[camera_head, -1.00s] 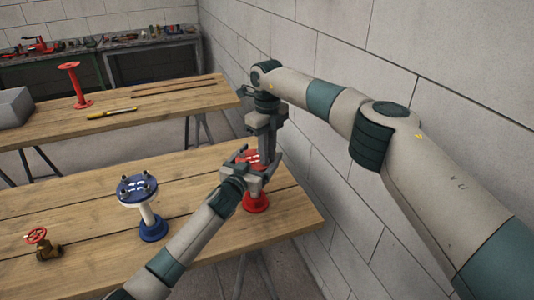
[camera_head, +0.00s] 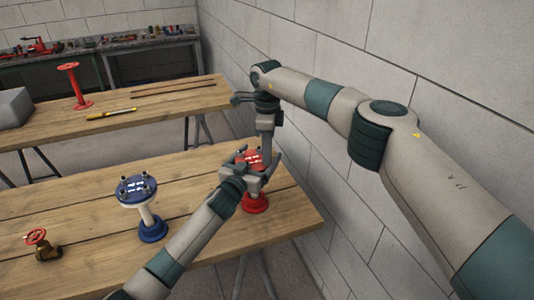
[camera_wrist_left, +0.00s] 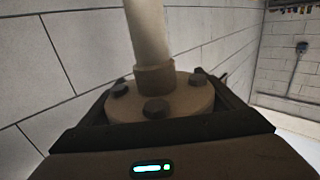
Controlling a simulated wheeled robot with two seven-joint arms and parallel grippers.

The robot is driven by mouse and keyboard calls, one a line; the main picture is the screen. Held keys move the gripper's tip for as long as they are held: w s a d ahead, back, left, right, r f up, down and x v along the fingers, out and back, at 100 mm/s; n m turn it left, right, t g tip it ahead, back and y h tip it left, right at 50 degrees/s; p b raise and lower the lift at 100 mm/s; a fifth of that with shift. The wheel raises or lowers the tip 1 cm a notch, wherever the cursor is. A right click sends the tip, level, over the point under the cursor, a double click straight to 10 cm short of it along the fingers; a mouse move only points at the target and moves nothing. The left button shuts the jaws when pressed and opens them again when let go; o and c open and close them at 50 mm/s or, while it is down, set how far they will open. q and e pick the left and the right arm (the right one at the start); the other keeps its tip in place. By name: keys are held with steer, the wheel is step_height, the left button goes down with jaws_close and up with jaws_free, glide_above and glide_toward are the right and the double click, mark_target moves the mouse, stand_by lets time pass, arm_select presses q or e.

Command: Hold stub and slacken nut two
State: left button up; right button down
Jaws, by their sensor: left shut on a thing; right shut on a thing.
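The red stub (camera_head: 255,201) stands upright near the right end of the front table, its bolted flange (camera_head: 249,157) on top. My left gripper (camera_head: 258,172) reaches in from the front left and is shut on the flange. The left wrist view shows the bolted disc (camera_wrist_left: 185,101) between its jaws, with a pale pipe (camera_wrist_left: 147,32) at its middle. My right gripper (camera_head: 266,154) points straight down from above, shut on a nut at the flange's far right side. That nut is hidden by the jaws.
A blue flanged stub (camera_head: 151,227) and a brass valve with a red wheel (camera_head: 36,236) stand on the front table (camera_head: 90,255). The back table holds a red stand (camera_head: 76,88), a yellow tool (camera_head: 112,113) and a grey bin (camera_head: 15,107). A block wall (camera_head: 430,80) borders the right.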

stand_by(0.3)
steer(key=c, duration=1.7)
jaws_free()
step_height(320, 180, up, 12)
steer(key=shift+r, duration=0.1)
arm_select(q)
steer(key=o, duration=1.6)
steer(key=shift+s+a, duration=0.1)
